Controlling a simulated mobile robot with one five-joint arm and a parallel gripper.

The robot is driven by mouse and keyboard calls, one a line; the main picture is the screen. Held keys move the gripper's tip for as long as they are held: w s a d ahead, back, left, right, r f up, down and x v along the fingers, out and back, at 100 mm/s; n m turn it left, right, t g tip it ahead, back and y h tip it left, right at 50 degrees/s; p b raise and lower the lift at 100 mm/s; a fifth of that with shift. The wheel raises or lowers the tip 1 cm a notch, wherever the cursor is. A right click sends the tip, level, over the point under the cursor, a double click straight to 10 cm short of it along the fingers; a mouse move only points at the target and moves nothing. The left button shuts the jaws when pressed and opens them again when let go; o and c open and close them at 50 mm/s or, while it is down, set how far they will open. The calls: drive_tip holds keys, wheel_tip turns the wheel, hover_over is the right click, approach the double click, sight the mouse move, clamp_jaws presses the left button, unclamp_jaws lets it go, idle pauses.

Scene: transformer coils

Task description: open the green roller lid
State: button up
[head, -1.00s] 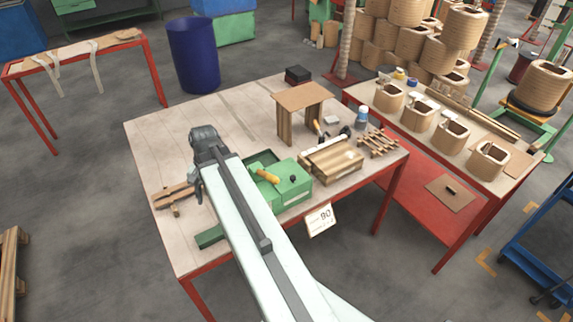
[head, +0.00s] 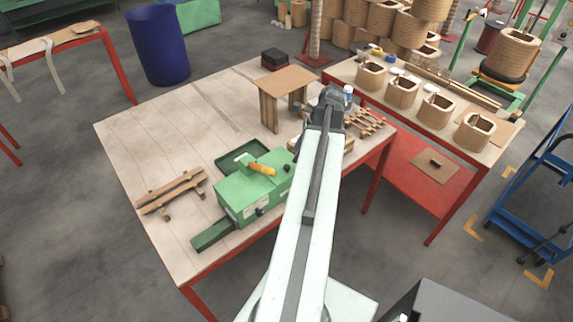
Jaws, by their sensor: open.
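The green roller box (head: 250,192) stands on the near part of the wooden table. A yellow roller or handle (head: 262,168) lies across its top, and a dark knob shows on its front. A shallow dark green tray-like part (head: 240,156) is at its back edge. I cannot tell which part is the lid or whether it is shut. A flat green piece (head: 212,235) sticks out at its front left. My gripper (head: 330,98) is to the right of and beyond the green box, apart from it, and looks empty. Its fingers are small and hard to see. My arm hides the box's right end.
Wooden slats (head: 172,192) lie left of the box. A small wooden stand (head: 285,92) and a wooden rack (head: 366,122) are near my gripper. A red-framed table with coils (head: 402,92) is at the right. The table's left rear is clear.

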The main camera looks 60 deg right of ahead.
sight(288, 166)
drive_tip(key=b+x, duration=0.6)
drive_tip(key=x, duration=0.2)
drive_tip(key=shift+b, duration=0.4)
drive_tip(key=shift+r, duration=0.15)
clamp_jaws()
idle(0.6)
drive_tip(key=shift+d, duration=0.1)
